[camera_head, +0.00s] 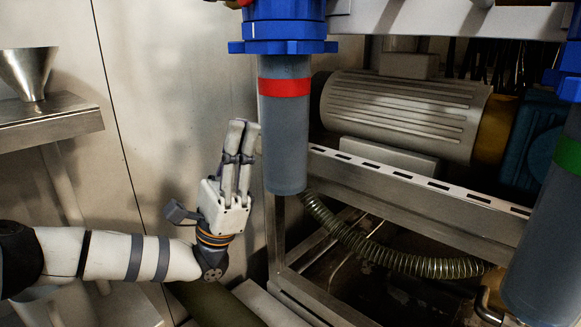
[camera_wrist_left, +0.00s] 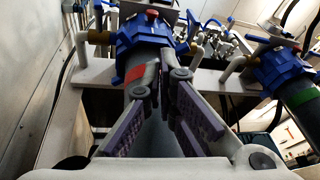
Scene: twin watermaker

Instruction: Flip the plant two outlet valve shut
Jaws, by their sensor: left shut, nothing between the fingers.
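My left gripper (camera_head: 243,128) points upward beside the clear filter housing with a red band (camera_head: 285,88), to its left, with its fingers together and nothing held. In the left wrist view the fingers (camera_wrist_left: 160,78) show in front of the red-banded housing and its blue cap (camera_wrist_left: 146,34). Small red parts show on top of the blue caps, one above the red band (camera_wrist_left: 152,14) and one above the green band (camera_wrist_left: 277,40). I cannot tell which part is the plant two outlet valve. My right gripper is not in view.
A second housing with a green band (camera_head: 567,155) stands at the right. A ribbed motor (camera_head: 405,112) sits behind on a slotted metal frame (camera_head: 420,185). A ribbed hose (camera_head: 400,263) runs below. A steel shelf with a funnel (camera_head: 27,72) is at the left.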

